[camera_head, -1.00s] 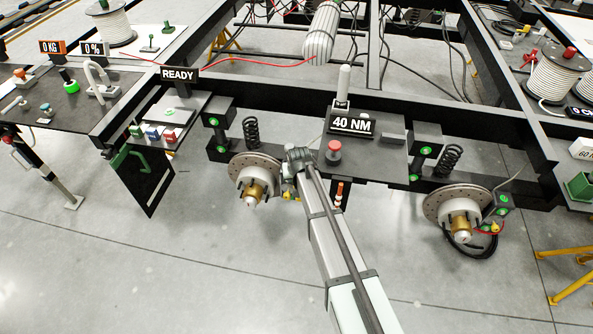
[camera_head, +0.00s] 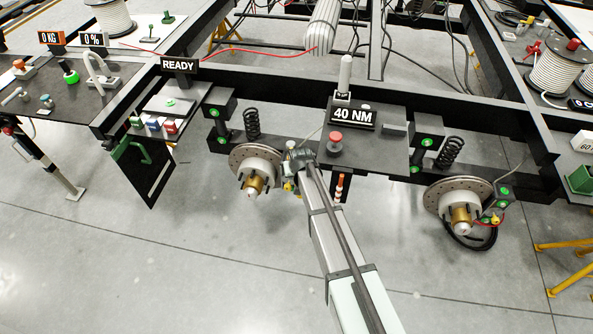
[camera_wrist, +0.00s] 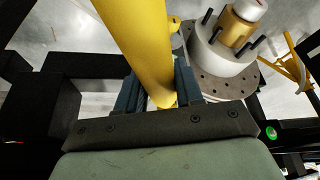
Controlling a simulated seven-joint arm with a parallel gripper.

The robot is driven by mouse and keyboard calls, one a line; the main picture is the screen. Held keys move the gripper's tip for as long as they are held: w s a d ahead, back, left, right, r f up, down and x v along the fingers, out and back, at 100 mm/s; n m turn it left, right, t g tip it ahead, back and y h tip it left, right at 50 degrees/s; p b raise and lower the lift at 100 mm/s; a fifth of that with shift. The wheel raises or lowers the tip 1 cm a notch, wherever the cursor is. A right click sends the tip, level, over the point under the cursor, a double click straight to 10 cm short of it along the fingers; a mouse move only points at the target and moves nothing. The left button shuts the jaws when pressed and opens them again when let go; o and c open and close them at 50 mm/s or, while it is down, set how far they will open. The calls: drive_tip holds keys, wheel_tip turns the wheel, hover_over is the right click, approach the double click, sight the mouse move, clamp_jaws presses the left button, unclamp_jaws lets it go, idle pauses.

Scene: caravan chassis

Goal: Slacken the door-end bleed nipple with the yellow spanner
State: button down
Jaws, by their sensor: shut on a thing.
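The yellow spanner (camera_wrist: 138,35) fills the middle of the wrist view as a thick, close-up handle. My gripper (camera_wrist: 158,88) is shut on it, with a dark blue finger on each side. The spanner's far end runs out of the top of the view. A small yellow part (camera_wrist: 174,23) shows just right of the handle; I cannot tell if it is the bleed nipple. In the head view my gripper (camera_head: 296,160) is just right of the left brake disc (camera_head: 240,160), with small yellow parts (camera_head: 288,186) below it. Contact between spanner and nipple is not visible.
The left hub (camera_head: 256,180), with studs and a brass centre, is close to my gripper. A second hub (camera_head: 462,214) stands at the right. A bench with a red button (camera_head: 335,141) and a 40 NM display (camera_head: 352,114) lies behind my arm. Floor in front is clear.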

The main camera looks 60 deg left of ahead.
drive_tip(key=s+a+f+m+t+h, duration=0.1)
drive_tip(key=s+a+m+t+h, duration=0.1)
drive_tip(key=s+a+m, duration=0.5)
drive_tip(key=shift+s+a+f+m+h, duration=0.2)
drive_tip(key=shift+a+m+h, duration=0.15)
drive_tip(key=shift+m, duration=0.45)
drive_tip(key=shift+f, duration=0.85)
idle(0.9)
drive_tip(key=shift+d, duration=0.1)
drive_tip(key=w+d+n+g+y, duration=0.2)
drive_tip(key=w+d+n, duration=0.5)
drive_tip(key=n, duration=0.1)
drive_tip(key=shift+w+d+n+y, duration=0.2)
drive_tip(key=shift+d+n+y, duration=0.05)
drive_tip(key=shift+n+y, duration=0.1)
idle(1.9)
